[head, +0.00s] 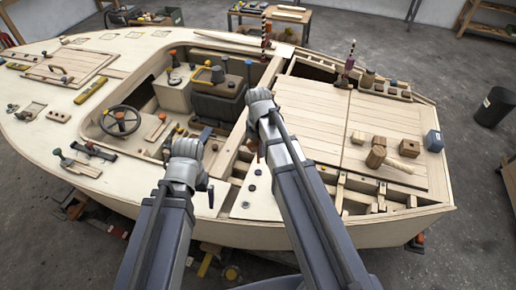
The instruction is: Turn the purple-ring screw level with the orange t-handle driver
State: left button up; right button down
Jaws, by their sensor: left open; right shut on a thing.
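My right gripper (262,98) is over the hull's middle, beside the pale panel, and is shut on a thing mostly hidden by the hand. A small orange-red part (253,146) shows just below it and looks like part of the orange t-handle driver. My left gripper (187,146) is open and empty, left of the panel. Several small dark round screw heads (250,188) show on the pale panel (262,208) beside my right arm. They are too small to tell which has the purple ring or whether any stands proud.
The plywood hull (130,50) fills the view. A steering wheel (120,121) is at left. Striped posts (266,35) rise at the back. Open frame bays (350,200) lie right of my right arm.

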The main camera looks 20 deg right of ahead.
aim_at(258, 163)
jog(key=shift+f+b, duration=2.2)
jog(key=shift+f, duration=0.25)
jog(key=n, duration=0.4)
jog(key=shift+n, duration=0.3)
jog(key=shift+f, duration=0.2)
jog(key=shift+f+b, duration=0.35)
jog(key=shift+b, duration=0.2)
